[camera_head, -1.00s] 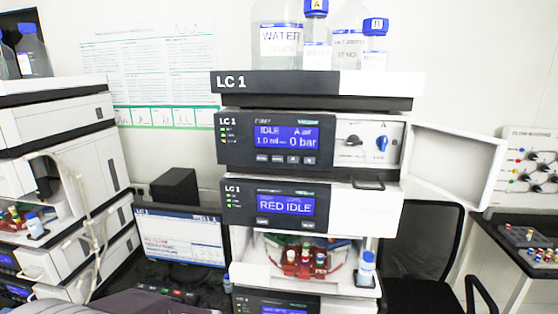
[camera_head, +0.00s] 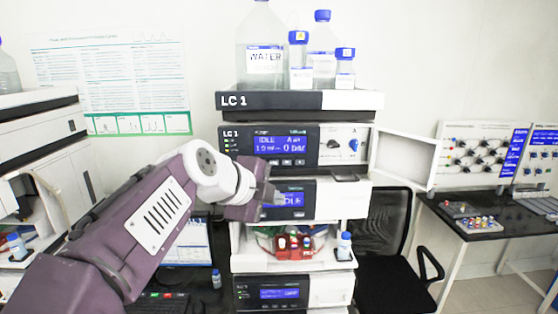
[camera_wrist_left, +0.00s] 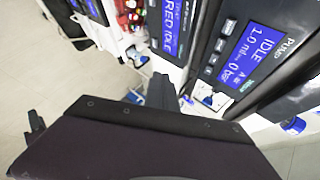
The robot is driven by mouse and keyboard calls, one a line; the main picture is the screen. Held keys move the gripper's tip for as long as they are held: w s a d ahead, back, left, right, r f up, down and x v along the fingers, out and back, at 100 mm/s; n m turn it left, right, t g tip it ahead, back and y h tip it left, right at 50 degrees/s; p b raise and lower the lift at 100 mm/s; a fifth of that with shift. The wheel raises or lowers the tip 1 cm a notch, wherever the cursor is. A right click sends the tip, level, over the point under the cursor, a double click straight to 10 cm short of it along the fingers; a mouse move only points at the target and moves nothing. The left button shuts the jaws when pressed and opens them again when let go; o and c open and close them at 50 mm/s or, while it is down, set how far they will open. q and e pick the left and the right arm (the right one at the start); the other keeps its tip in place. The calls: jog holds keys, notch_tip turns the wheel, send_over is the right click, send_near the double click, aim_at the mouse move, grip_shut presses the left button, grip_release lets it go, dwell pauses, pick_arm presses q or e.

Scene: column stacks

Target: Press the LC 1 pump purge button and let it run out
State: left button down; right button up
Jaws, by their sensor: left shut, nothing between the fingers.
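The LC 1 pump module (camera_head: 270,145) is in the upper part of the stack in the head view. Its blue display (camera_head: 281,144) reads IDLE, and its small button row (camera_head: 286,162) lies just below, too small to read. The pump display also shows rotated in the left wrist view (camera_wrist_left: 253,52). My left gripper (camera_head: 271,194) is shut and empty, in front of the module below the pump, and it partly covers that module's display (camera_head: 292,199). It is lower than the pump buttons, with no contact visible. My right gripper is not in view.
Bottles, one labelled WATER (camera_head: 262,58), stand on the top tray (camera_head: 350,100). A white door (camera_head: 404,158) stands open right of the pump. Red vial racks (camera_head: 293,252) sit in the open bay below. A black chair (camera_head: 385,235) stands at right.

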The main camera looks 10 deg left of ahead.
aim_at(274, 162)
pick_arm(q)
jog(key=w+a+r+p, duration=0.3)
jog(key=w+p, duration=0.2)
jog(key=w, duration=0.3)
jog(key=shift+w+t, duration=0.25)
jog(key=shift+t, duration=0.05)
dwell(0.4)
jog(key=shift+w+r, duration=0.1)
dwell(1.8)
jog(key=shift+w+a, duration=0.15)
jog(key=shift+w, duration=0.25)
